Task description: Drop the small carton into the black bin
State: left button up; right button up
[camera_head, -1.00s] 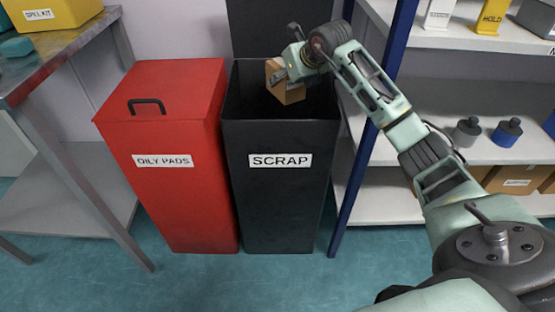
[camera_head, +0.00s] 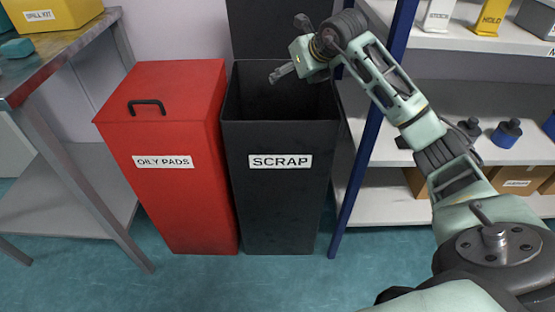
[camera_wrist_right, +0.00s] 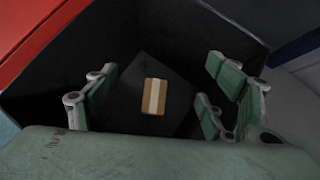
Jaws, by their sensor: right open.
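The black bin (camera_head: 280,200) labelled SCRAP stands open on the floor, with its lid raised behind it. The small carton (camera_wrist_right: 154,96), brown with a pale tape strip, lies on the bin's floor in the right wrist view. The bin's wall hides it in the head view. My right gripper (camera_head: 291,48) is open and empty above the bin's mouth. In the right wrist view its fingers (camera_wrist_right: 160,100) stand wide apart, with the carton far below between them. My left gripper is not in view.
A red closed bin (camera_head: 175,180) labelled OILY PADS stands against the black bin's left side. A metal table (camera_head: 75,50) with a yellow box is at the left. A shelf with a blue post (camera_head: 368,160) stands close on the right.

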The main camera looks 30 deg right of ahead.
jog(key=v, duration=0.7)
jog(key=shift+s+r, duration=0.3)
jog(key=shift+r, duration=0.05)
